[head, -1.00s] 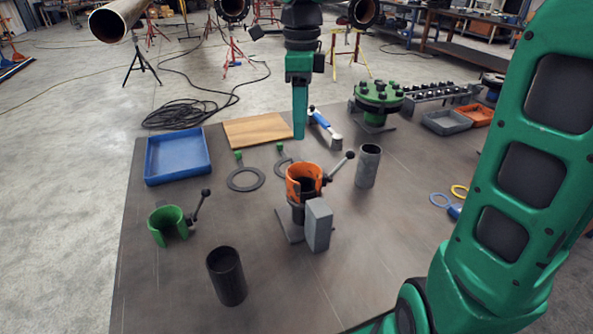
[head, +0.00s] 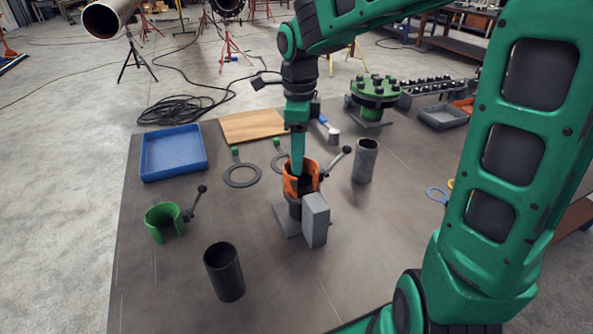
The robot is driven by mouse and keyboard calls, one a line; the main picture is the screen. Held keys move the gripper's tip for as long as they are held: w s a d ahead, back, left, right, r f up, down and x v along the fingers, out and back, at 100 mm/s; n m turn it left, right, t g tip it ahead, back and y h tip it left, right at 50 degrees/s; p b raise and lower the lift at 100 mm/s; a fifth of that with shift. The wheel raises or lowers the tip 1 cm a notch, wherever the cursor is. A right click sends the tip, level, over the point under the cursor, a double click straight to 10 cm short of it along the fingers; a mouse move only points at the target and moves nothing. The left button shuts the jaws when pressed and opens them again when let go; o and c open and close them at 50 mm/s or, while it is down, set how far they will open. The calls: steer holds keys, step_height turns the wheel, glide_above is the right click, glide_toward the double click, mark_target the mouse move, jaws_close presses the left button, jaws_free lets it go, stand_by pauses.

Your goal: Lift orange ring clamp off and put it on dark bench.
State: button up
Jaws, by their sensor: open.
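The orange ring clamp (head: 312,183) sits on top of a dark upright post on a grey base plate (head: 286,222), with its black-knobbed lever (head: 337,160) pointing up and right. My gripper (head: 298,168) points down at the clamp's rim. Its fingertip overlaps the clamp's back left in the picture; whether it touches cannot be told. Only one finger shows clearly. A grey block (head: 315,220) stands upright just in front of the clamp and hides part of the post. The dark bench (head: 170,265) lies under all of these.
A green ring clamp (head: 165,222) and a black tube (head: 224,271) stand front left. A grey tube (head: 366,160) stands right of the orange clamp. A blue tray (head: 173,154), flat ring gaskets (head: 241,175) and a wooden board (head: 253,127) lie behind.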

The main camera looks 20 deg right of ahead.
steer(key=shift+f, duration=0.1)
jaws_close()
steer(key=shift+w+r, duration=0.1)
steer(key=shift+r, duration=0.15)
step_height(320, 180, up, 10)
steer(key=shift+f, duration=0.2)
steer(key=shift+r, duration=0.15)
stand_by(0.5)
steer(key=shift+r, duration=2.35)
